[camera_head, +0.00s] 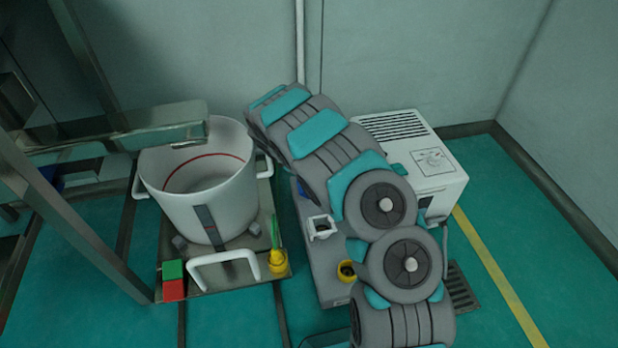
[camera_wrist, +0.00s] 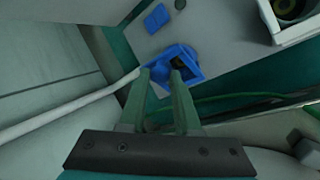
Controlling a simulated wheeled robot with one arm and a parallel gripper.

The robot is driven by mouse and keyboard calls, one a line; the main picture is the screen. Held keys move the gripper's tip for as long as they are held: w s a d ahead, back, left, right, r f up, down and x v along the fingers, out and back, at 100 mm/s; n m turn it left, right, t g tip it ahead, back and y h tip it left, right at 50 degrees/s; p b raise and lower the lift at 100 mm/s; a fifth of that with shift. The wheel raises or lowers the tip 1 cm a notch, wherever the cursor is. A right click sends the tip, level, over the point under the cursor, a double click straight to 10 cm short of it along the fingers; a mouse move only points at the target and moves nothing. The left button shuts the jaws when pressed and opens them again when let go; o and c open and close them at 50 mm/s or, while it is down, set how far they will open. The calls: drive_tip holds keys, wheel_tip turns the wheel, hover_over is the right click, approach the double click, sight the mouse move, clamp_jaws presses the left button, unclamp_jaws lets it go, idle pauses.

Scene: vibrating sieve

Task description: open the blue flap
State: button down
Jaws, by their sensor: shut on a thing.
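In the wrist view, a blue socket housing (camera_wrist: 190,58) with a dark opening sits on a light grey panel, just beyond my fingertips. My gripper (camera_wrist: 162,75) has its two greenish fingers at the left side of this housing, shut on its blue flap with a gap between them. The fingers hide most of the flap, so its exact angle cannot be told. A dark interior shows beside the right fingertip. In the head view my arm covers the gripper and the flap.
A flat blue piece (camera_wrist: 157,18) lies on the same panel. A green cable (camera_wrist: 240,97) and a white pipe (camera_wrist: 65,112) run close to my fingers.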

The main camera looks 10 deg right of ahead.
drive_tip(key=shift+a+h+b, duration=0.45)
drive_tip(key=shift+h+b, duration=0.05)
drive_tip(key=shift+b, duration=0.35)
drive_tip(key=c, duration=0.6)
unclamp_jaws()
drive_tip(key=shift+r, duration=0.1)
drive_tip(key=v, duration=0.7)
drive_tip(key=shift+a+r+p, duration=0.25)
drive_tip(key=shift+r+p, duration=0.05)
drive_tip(key=shift+p, duration=0.15)
